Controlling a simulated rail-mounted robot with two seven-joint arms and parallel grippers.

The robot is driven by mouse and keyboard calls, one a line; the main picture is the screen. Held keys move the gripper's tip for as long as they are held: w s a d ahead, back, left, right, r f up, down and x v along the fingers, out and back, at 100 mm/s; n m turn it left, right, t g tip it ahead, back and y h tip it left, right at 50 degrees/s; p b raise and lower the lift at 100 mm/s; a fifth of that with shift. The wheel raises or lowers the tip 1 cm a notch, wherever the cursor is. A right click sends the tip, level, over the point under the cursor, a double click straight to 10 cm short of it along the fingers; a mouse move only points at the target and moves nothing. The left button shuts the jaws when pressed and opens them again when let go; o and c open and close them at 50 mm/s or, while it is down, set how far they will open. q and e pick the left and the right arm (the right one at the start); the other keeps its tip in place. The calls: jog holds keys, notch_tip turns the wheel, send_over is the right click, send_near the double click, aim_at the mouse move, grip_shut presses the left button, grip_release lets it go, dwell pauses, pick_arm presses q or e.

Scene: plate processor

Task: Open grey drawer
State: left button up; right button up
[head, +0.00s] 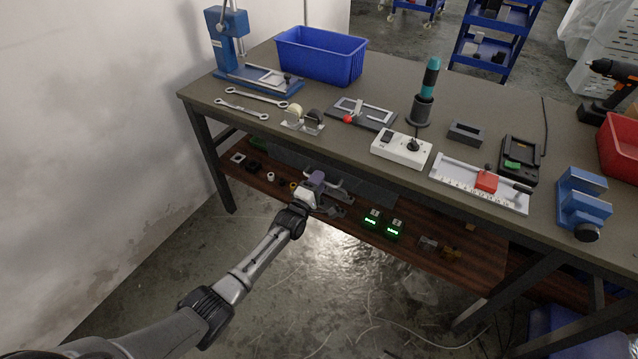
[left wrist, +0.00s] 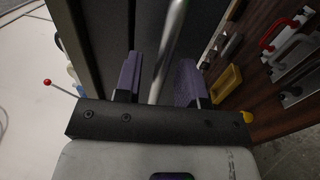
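The grey drawer (head: 372,190) hangs under the workbench top, partly hidden behind my left gripper in the head view. Its dark grey front (left wrist: 88,38) fills the upper left of the left wrist view. A round metal handle bar (left wrist: 170,45) runs along that front. My left gripper (head: 335,193) is at the drawer front. In the left wrist view its purple fingers (left wrist: 160,85) stand apart, on either side of the bar, with gaps visible. Whether either finger touches the bar cannot be told. The drawer looks shut. My right gripper is not in view.
The brown lower shelf (head: 470,244) holds small parts and two green-lit displays (head: 382,224). The workbench top (head: 330,95) carries a blue bin (head: 322,54), a white power box (head: 401,149), wrenches and several fixtures. The floor in front of the bench is mostly clear.

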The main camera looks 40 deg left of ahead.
pick_arm(q)
jog(key=shift+w, duration=0.3)
grip_shut()
dwell(0.3)
